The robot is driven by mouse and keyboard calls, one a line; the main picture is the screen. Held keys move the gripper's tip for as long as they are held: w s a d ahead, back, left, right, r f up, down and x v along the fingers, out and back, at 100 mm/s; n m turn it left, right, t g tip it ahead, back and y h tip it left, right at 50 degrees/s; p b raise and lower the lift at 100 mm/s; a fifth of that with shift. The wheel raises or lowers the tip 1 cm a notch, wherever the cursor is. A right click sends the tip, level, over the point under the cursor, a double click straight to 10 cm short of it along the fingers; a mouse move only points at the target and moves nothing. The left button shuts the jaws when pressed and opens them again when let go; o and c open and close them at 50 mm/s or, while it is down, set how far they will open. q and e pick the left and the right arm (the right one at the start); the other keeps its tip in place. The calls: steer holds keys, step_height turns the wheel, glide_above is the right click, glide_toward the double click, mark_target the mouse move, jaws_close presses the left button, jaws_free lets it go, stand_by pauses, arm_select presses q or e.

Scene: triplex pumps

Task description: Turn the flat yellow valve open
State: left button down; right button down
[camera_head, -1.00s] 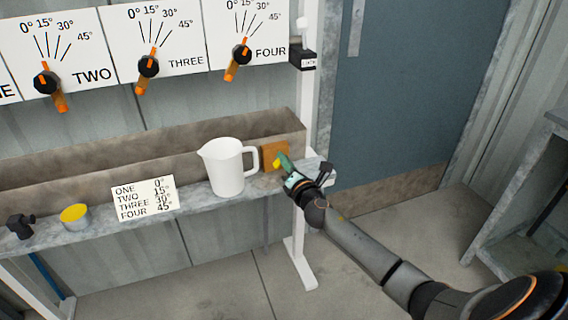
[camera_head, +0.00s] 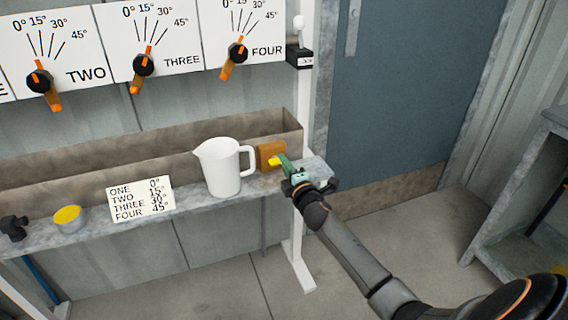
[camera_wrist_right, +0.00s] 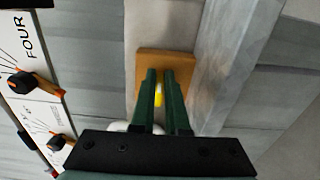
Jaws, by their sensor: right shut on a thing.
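The flat yellow valve (camera_head: 274,162) sits at the front of a small orange-brown block (camera_head: 266,148) at the right end of the bench. In the right wrist view, the yellow valve (camera_wrist_right: 158,97) shows between the green fingers, in front of the block (camera_wrist_right: 184,62). My right gripper (camera_head: 284,163) is at the valve and shut on it; its fingers (camera_wrist_right: 160,76) hide part of it. The valve's exact angle is hard to tell. My left gripper is not in view.
A white jug (camera_head: 222,168) stands close left of the block. A sign (camera_head: 141,199), a yellow-topped cup (camera_head: 68,218) and a black fitting (camera_head: 13,228) are further left on the bench (camera_head: 90,227). Dials with orange pointers hang above.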

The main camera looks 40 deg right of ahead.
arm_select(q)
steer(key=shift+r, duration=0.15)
arm_select(e)
steer(key=shift+m, duration=0.3)
steer(key=c, duration=0.9)
jaws_free()
steer(key=shift+s+a, duration=0.1)
steer(key=shift+s, duration=0.2)
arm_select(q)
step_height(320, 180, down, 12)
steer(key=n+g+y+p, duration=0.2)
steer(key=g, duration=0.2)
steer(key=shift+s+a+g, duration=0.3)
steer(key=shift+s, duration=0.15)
arm_select(e)
steer(key=shift+v, duration=5.95)
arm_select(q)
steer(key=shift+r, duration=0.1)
